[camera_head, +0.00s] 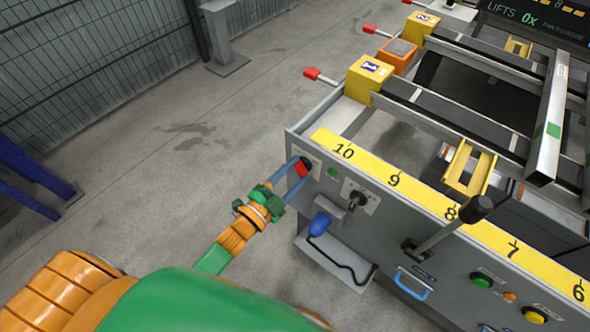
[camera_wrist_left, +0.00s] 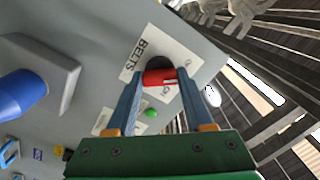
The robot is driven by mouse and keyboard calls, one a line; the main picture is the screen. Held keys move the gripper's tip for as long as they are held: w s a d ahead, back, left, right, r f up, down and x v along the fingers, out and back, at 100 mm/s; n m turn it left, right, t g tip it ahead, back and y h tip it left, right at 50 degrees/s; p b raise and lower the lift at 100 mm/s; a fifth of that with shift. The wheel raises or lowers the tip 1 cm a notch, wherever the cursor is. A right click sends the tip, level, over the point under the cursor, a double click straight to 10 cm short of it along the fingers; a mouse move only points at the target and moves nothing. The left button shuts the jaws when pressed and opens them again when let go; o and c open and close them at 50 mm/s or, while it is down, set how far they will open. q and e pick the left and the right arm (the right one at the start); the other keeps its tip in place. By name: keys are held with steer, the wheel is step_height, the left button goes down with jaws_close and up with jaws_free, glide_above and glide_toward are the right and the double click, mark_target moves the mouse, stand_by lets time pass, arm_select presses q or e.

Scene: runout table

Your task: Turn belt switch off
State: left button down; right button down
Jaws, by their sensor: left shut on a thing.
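The belt switch is a red handle (camera_head: 302,168) on a dark round base at the left end of the grey control panel (camera_head: 325,183). In the left wrist view the red handle (camera_wrist_left: 160,77) sits on a white plate (camera_wrist_left: 185,58) marked BELTS. My left gripper (camera_head: 299,173) has its two blue fingers on either side of the red handle, shut on it. The fingers also show in the left wrist view (camera_wrist_left: 158,82). A green light (camera_head: 332,172) sits just right of the switch, and shows in the wrist view too (camera_wrist_left: 151,113). My right gripper is not in view.
Right of the switch are a black key-like knob (camera_head: 357,199), a blue knob (camera_head: 319,224) on a grey box, and a long black-knobbed lever (camera_head: 450,228). A yellow numbered strip (camera_head: 420,198) runs along the panel top. Open floor lies left.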

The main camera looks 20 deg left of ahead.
arm_select(q)
steer(key=shift+n, duration=0.6)
steer(key=shift+c, duration=1.4)
jaws_free()
steer(key=v, duration=0.7)
